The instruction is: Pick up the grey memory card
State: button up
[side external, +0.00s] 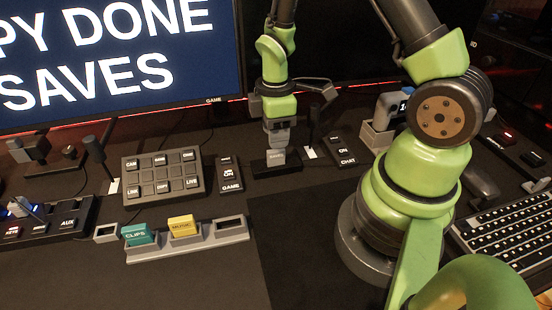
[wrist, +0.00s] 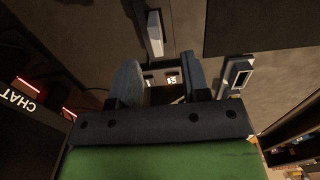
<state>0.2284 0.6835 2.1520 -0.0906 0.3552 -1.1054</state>
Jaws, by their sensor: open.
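The small grey memory card (side external: 278,157) stands upright in a black slot base (side external: 262,169) below the big screen, with a dark label on its face. My gripper (side external: 277,138) points straight down, directly over the card, with its fingertips at the card's upper part. It is open. In the wrist view my gripper (wrist: 161,76) has its two fingers apart, with a small pale piece with a dark label (wrist: 172,78) showing between them. I cannot tell whether the fingers touch the card.
A grey rack (side external: 213,240) in front holds a teal CLIPS card (side external: 138,235) and a yellow MUSIC card (side external: 182,226); its right slot is empty. A button pad (side external: 162,175) and GAME switch (side external: 229,175) stand left of the base, a CHAT switch (side external: 342,151) right.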

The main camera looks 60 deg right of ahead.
aim_at(276, 153)
jog(key=shift+d+f, duration=0.15)
jog(key=shift+f, duration=1.4)
jog(key=shift+d+f, duration=0.1)
jog(key=shift+f, duration=1.45)
grip_shut()
